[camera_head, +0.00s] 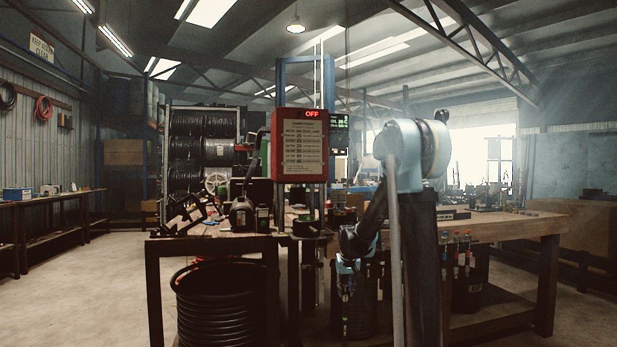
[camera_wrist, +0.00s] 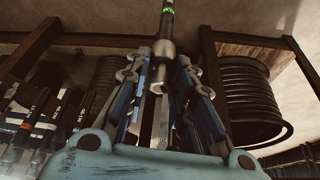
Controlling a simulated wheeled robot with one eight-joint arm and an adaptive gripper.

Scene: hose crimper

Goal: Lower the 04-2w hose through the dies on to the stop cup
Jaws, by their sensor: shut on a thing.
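My gripper (camera_wrist: 160,75) is shut on the metal end fitting of a dark hose (camera_wrist: 168,22) with a green mark. The hose runs away from the fingers to the top of the wrist view. In the head view my gripper (camera_head: 346,262) points down in front of the bench edge, and the hose (camera_head: 345,312) hangs below it, roughly upright. The crimper's red panel (camera_head: 300,145) reads OFF and stands on a post left of my arm. The dies and stop cup cannot be made out.
The wooden bench (camera_head: 500,229) holds tools and small parts. A large coil of black hose (camera_head: 222,300) sits under its left side; a coil (camera_wrist: 248,90) also shows right of my gripper in the wrist view. Hose reels (camera_head: 203,150) stand behind. The floor at left is clear.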

